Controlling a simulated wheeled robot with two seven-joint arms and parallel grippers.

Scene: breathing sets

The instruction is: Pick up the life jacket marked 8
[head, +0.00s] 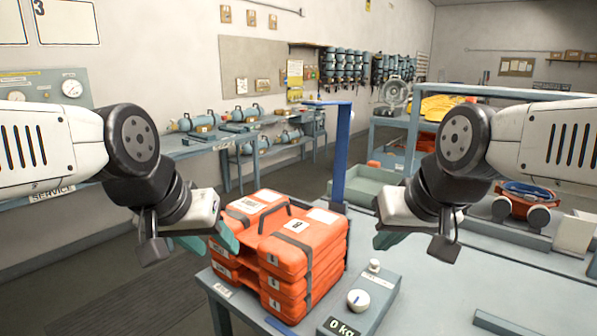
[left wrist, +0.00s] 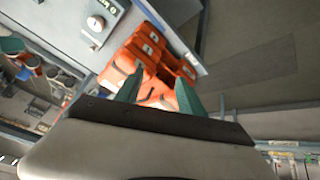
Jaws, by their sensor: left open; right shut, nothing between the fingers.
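The label on top of the front right jacket (head: 313,240) appears to read 8; the smaller tags on the edges are too small to read surely. My left gripper (head: 195,243) is open and empty, just left of the stack. In the left wrist view its teal fingers (left wrist: 158,93) are spread, with orange jackets (left wrist: 150,60) showing between and beyond them. My right gripper (head: 415,240) is shut and empty, right of the stack and above the table.
A green tray (head: 365,187) lies beyond. The table (head: 440,290) is mostly clear at right.

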